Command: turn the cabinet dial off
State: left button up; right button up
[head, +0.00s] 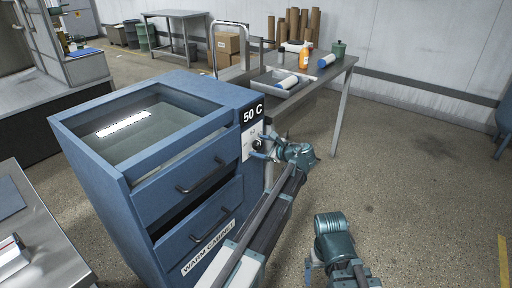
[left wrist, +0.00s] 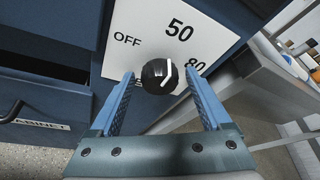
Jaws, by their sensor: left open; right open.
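The cabinet dial (left wrist: 160,77) is a round black knob with a white mark, on a white plate (left wrist: 120,65) on the blue warm cabinet (head: 99,180). In the left wrist view the mark's upper end points roughly toward the "50" label; "OFF" is to the left and "80" to the right. My left gripper (left wrist: 159,82) is open, with one blue finger on each side of the dial. I cannot tell whether the fingers touch it. In the head view this gripper (head: 262,147) is at the cabinet's front panel. My right gripper (head: 310,272) is open at the bottom, only partly visible.
The cabinet has a glass top and drawers with handles (head: 206,176). A metal table (head: 320,85) with a tray, bottles and rolls stands behind it. A bench (head: 50,240) is at the lower left. The floor on the right is clear.

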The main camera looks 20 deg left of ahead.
pick_arm(q)
grip_shut()
dwell(0.3)
jog(key=shift+s+n, duration=0.1)
jog(key=shift+n, duration=0.2)
jog(key=shift+f+n+t+b, duration=0.2)
jog(key=shift+n+t+b, duration=0.3)
jog(key=shift+n+b, duration=0.3)
jog(key=n+t+b, duration=0.2)
jog(key=n+b, duration=0.1)
jog(key=n+t+y+b, duration=0.1)
jog(key=n+b, duration=0.2)
jog(key=shift+n, duration=0.4)
jog(key=shift+n+t+y+b, duration=0.5)
jog(key=shift+n+b, duration=0.15)
jog(key=shift+n, duration=0.45)
jog(key=shift+r, duration=0.1)
